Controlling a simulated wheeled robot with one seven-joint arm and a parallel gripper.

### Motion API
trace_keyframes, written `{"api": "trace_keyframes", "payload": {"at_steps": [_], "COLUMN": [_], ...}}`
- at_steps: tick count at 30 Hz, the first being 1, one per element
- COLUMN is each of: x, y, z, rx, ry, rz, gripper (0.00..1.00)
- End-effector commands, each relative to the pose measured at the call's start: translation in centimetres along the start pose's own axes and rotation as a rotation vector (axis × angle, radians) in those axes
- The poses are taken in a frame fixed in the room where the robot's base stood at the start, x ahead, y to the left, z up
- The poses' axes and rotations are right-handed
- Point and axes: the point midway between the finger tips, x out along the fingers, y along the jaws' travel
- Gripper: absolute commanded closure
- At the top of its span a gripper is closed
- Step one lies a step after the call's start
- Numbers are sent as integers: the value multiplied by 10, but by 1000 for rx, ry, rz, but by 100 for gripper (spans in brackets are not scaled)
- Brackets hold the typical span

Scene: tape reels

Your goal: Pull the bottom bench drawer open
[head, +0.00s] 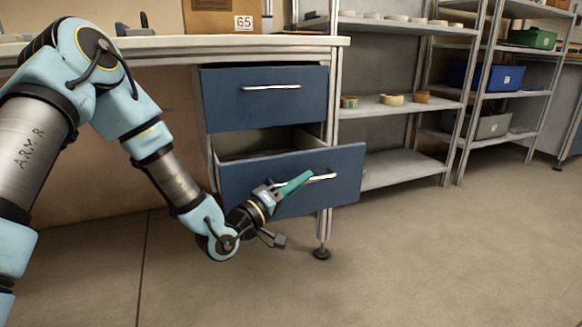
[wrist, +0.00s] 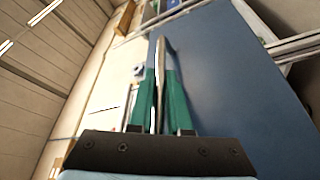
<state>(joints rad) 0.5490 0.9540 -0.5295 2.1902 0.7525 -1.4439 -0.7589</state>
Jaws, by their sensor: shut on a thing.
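The bottom bench drawer (head: 340,194) has a blue front and a silver bar handle (head: 322,178). It stands pulled out from the bench, with a dark gap showing above its front. My gripper (head: 300,181) is at this handle, its green fingers shut on it. In the wrist view the green fingers of my gripper (wrist: 162,75) close on the pale handle bar (wrist: 158,85), beside the blue drawer front (wrist: 225,75). The inside of the drawer is mostly hidden.
The top drawer (head: 230,105) is shut above. The bench top (head: 200,42) carries a cardboard box (head: 215,20). Metal shelves (head: 405,170) with tape reels (head: 392,99) stand to the right. The floor (head: 420,260) in front is clear.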

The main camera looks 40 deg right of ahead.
Motion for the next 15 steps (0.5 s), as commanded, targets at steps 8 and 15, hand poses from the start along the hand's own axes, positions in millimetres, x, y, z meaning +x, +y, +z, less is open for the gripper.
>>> {"api": "trace_keyframes", "payload": {"at_steps": [8,15], "x": [-12,-15], "y": [18,22], "z": [26,32], "rx": [-1,1], "ry": [2,2], "rz": [-3,-2], "gripper": [100,100]}}
